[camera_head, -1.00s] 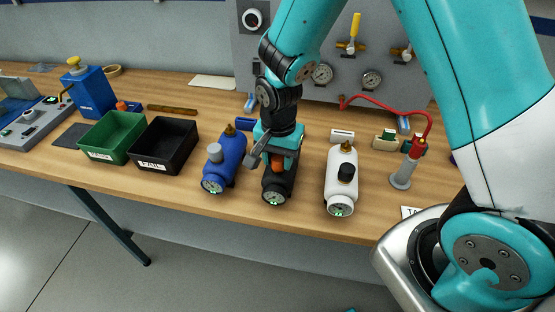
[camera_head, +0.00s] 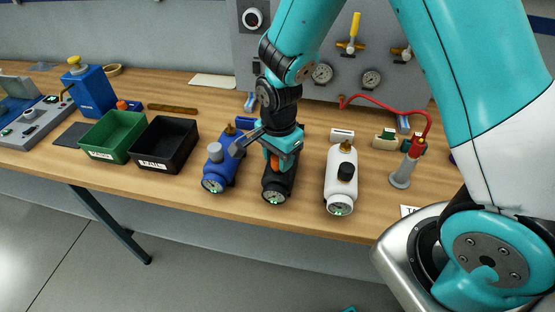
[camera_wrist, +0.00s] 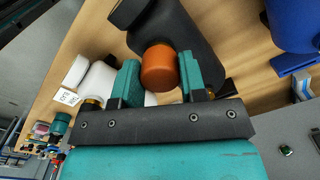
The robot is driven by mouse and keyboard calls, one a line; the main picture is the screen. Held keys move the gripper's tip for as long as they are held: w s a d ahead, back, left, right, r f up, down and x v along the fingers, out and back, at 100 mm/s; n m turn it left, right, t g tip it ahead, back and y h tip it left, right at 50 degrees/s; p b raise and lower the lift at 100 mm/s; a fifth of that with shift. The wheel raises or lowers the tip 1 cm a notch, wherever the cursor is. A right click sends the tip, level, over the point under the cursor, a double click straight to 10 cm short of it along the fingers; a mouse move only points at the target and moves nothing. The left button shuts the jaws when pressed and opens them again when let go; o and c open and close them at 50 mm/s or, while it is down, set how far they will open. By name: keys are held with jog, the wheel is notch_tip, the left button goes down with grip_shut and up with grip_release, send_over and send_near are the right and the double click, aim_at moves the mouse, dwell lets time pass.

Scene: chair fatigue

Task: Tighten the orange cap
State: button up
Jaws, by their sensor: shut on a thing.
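The orange cap (camera_head: 276,161) sits on the black cylinder (camera_head: 278,186), the middle one of three gauge-fitted cylinders on the bench. In the wrist view the orange cap (camera_wrist: 159,68) is between the two teal fingers, with the black cylinder (camera_wrist: 185,30) behind it. My gripper (camera_head: 279,152) points down over the black cylinder and is shut on the cap; it also shows in the wrist view (camera_wrist: 160,80). The gripper body hides part of the cap and the cylinder's upper end in the head view.
Green (camera_head: 112,152) and black (camera_head: 152,166) bins are farther left. A red hose (camera_head: 385,103) runs to a grey-and-red pump (camera_head: 402,172) at right.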

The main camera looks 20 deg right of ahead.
jog(key=m, duration=0.3)
jog(key=shift+a+m, duration=0.1)
jog(key=shift+m, duration=0.3)
jog(key=m, duration=0.4)
jog(key=shift+p, duration=0.3)
jog(key=o, duration=0.9)
jog(key=n, duration=0.3)
jog(key=shift+n, duration=0.4)
